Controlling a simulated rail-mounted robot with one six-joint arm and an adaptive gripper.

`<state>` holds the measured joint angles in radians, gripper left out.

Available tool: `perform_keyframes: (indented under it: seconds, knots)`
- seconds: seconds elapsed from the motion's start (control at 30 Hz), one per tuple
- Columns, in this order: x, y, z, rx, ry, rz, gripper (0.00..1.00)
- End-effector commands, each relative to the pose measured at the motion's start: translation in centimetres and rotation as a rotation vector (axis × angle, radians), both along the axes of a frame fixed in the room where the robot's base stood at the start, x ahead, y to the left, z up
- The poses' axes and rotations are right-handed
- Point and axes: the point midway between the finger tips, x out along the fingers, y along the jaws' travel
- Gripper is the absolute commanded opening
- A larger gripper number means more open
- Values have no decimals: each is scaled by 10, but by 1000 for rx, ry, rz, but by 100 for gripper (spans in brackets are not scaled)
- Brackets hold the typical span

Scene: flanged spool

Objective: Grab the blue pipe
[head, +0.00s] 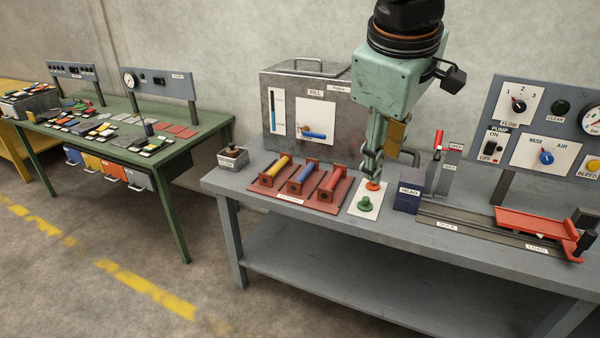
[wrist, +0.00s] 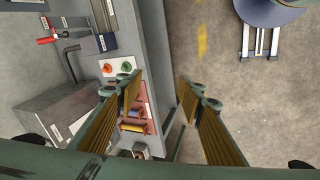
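The blue pipe (head: 303,174) lies in the middle of three flanged pipes on a red-brown rack, between a yellow pipe (head: 278,165) and a red pipe (head: 331,180). All have red square end flanges. My gripper (head: 373,165) points down to the right of the rack, by a white plate with an orange and a green button. In the wrist view my gripper (wrist: 160,95) is open, its two fingers wide apart with nothing between them. There the yellow pipe (wrist: 133,128) shows past the left finger, which partly hides the rack.
A metal FILL tank (head: 340,91) stands behind the rack. A small grey box (head: 233,158) with a knob is left of it. A blue HEAD block (head: 408,196), a rail and a red carriage are at right. A control panel (head: 548,115) stands behind them.

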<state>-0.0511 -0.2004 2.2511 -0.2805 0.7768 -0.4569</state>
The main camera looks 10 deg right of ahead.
Motion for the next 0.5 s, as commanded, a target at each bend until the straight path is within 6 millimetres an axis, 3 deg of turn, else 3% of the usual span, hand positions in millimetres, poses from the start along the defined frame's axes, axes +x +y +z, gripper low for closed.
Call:
perform_keyframes:
  seconds: [0.5]
  knots:
    - [113,-3,-11,-176,57,301,35]
